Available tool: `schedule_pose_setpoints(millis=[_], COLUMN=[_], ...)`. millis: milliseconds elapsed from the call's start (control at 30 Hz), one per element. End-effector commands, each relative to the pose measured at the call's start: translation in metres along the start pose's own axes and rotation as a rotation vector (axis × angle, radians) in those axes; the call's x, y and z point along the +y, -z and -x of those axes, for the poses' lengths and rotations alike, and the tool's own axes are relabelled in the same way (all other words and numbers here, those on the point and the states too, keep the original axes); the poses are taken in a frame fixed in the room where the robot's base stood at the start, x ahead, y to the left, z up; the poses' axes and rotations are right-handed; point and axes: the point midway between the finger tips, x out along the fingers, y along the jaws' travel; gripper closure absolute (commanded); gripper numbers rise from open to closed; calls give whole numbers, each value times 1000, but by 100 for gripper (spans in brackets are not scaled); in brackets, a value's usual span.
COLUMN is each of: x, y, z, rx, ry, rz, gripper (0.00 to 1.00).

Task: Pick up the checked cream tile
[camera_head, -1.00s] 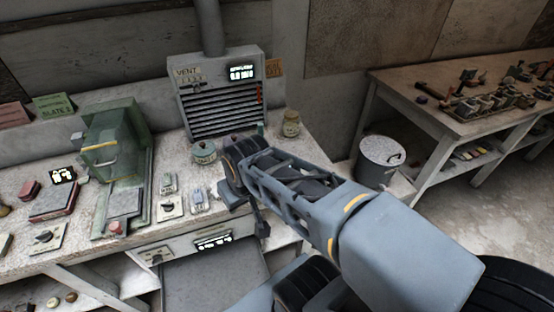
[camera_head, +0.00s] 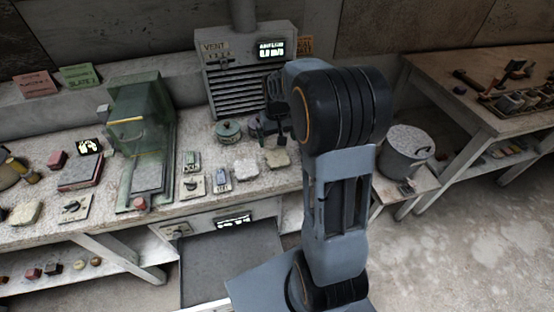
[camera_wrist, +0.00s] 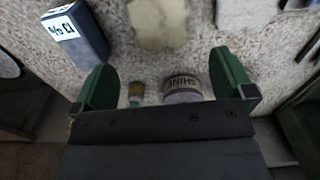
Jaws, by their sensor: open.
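A cream tile (camera_head: 277,157) lies flat on the speckled bench near its front edge, just below my gripper (camera_head: 276,130) in the head view. It also shows in the wrist view (camera_wrist: 157,22), near the top edge and partly cut off, beyond the fingertips. I cannot make out a check pattern on it. A paler, whitish tile (camera_head: 247,169) lies left of it in the head view. In the wrist view my gripper (camera_wrist: 163,65) has its two green fingers wide apart with nothing gripped. A round jar with lettering (camera_wrist: 183,88) shows between the finger bases.
A blue box (camera_wrist: 75,35) stands near the left finger in the wrist view. A green lidded pot (camera_head: 229,131) and the vent unit (camera_head: 247,75) are behind the tiles. A metal bin (camera_head: 405,153) is at right.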

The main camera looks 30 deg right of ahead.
Motion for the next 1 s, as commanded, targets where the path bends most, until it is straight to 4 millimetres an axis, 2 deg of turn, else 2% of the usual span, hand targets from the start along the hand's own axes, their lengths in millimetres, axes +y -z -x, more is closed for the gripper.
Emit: schedule_pose_setpoints(millis=[133, 467, 733, 1000], x=[-1, -1, 1, 1], y=[-1, -1, -1, 0], z=[-24, -45, -81, -93], rx=[-3, -1, -3, 1], ry=[0, 0, 0, 0], rz=[2, 2, 2, 2], gripper=[0, 0, 0, 0])
